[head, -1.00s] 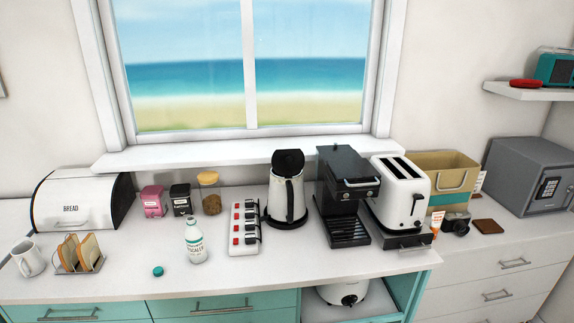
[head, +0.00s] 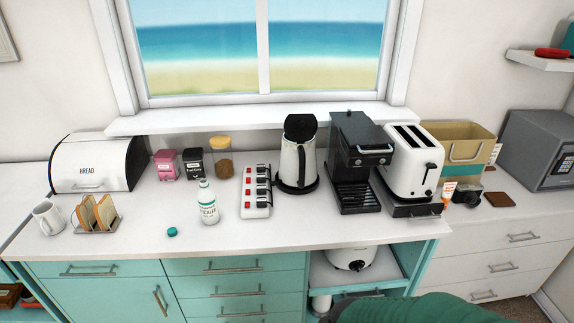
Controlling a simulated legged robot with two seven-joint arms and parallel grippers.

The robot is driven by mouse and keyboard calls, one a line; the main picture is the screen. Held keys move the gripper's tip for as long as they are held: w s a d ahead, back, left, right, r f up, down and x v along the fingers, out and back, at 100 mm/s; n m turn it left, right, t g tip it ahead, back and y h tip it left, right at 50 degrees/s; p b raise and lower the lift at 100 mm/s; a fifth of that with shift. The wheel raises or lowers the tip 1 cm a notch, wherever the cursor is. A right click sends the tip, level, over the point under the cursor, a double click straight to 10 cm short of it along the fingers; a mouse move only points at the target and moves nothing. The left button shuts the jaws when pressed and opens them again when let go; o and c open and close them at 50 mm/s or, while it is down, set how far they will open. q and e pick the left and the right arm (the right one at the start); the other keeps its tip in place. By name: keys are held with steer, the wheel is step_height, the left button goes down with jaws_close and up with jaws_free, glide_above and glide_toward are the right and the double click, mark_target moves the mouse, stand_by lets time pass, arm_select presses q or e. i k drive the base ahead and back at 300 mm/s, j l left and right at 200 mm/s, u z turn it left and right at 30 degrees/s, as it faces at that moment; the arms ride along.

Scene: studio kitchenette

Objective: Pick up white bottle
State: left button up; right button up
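The white bottle (head: 208,204) stands upright on the white countertop, left of the middle, with printed lettering on its front. Its top is bare white, and a small teal cap (head: 172,231) lies on the counter to its left. Nothing touches the bottle. Neither of my grippers can be seen in the head view.
A power strip (head: 256,192) lies right of the bottle, with a kettle (head: 298,156) beyond it. A pink canister (head: 166,165), a black canister (head: 193,163) and a jar (head: 221,157) stand behind. A toast rack (head: 95,214) is left. The counter before the bottle is clear.

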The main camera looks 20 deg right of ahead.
mark_target(207, 199)
steer(key=i+l+u, duration=0.1)
steer(key=l+u, duration=0.3)
steer(key=l, duration=0.2)
steer(key=l+u, duration=0.45)
steer(key=l, duration=0.2)
steer(key=k+l+u, duration=0.15)
steer(key=l+u, duration=0.25)
steer(key=l, duration=0.2)
steer(key=i, duration=0.5)
